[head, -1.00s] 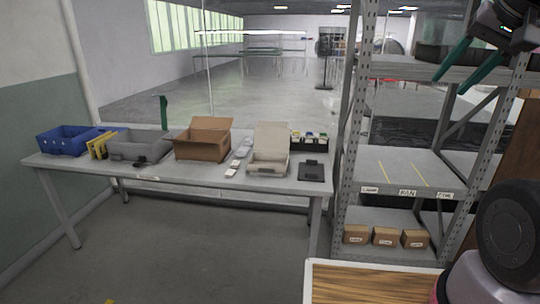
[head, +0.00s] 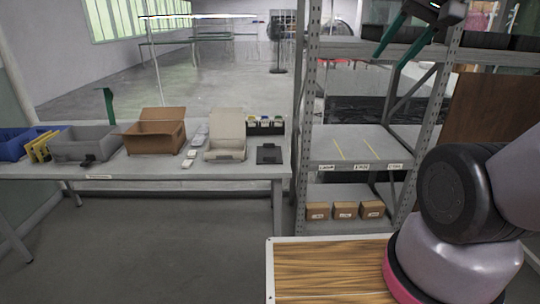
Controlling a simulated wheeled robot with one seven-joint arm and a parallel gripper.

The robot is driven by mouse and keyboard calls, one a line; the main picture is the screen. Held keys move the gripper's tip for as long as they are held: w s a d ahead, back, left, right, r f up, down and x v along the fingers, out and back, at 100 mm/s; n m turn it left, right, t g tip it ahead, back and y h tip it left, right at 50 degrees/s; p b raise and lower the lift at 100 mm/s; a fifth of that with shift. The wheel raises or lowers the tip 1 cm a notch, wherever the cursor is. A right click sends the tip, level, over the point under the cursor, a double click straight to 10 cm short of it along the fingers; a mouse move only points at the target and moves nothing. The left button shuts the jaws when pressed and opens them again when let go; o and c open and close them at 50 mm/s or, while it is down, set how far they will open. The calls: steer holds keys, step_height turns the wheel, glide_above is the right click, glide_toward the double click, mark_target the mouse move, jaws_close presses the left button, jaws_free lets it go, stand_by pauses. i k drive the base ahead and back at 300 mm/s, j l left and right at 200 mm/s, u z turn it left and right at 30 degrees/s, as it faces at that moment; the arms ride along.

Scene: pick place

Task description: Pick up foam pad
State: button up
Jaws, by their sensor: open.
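I cannot single out a foam pad with certainty. A flat black item (head: 269,154) lies near the right end of the work table (head: 230,173); it may be the pad or a clipboard. My gripper (head: 382,75) has green fingers and shows at the upper right of the head view, its fingers spread and nothing between them. It is in the air, in front of the shelf rack in the picture, well apart from the table items.
The table holds a blue bin (head: 14,144), a yellow frame (head: 39,147), a grey bin (head: 86,145), an open cardboard box (head: 155,134) and an open pale box (head: 226,140). A metal rack (head: 350,148) with several small cartons (head: 344,210) stands right of it. Floor before the table is clear.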

mark_target(268, 154)
steer(key=i+l+u, duration=0.1)
steer(key=u, duration=0.45)
steer(key=i+l+u, duration=0.15)
steer(key=l, duration=0.15)
steer(key=i+l+u, duration=0.15)
steer(key=l, duration=0.15)
steer(key=i+l+u, duration=0.15)
steer(key=l, duration=0.15)
steer(key=l+u, duration=0.15)
steer(key=l, duration=0.2)
steer(key=i+l, duration=0.1)
steer(key=l, duration=0.2)
steer(key=i+l, duration=0.1)
steer(key=l, duration=0.25)
steer(key=i+l, duration=0.1)
steer(key=l, duration=0.2)
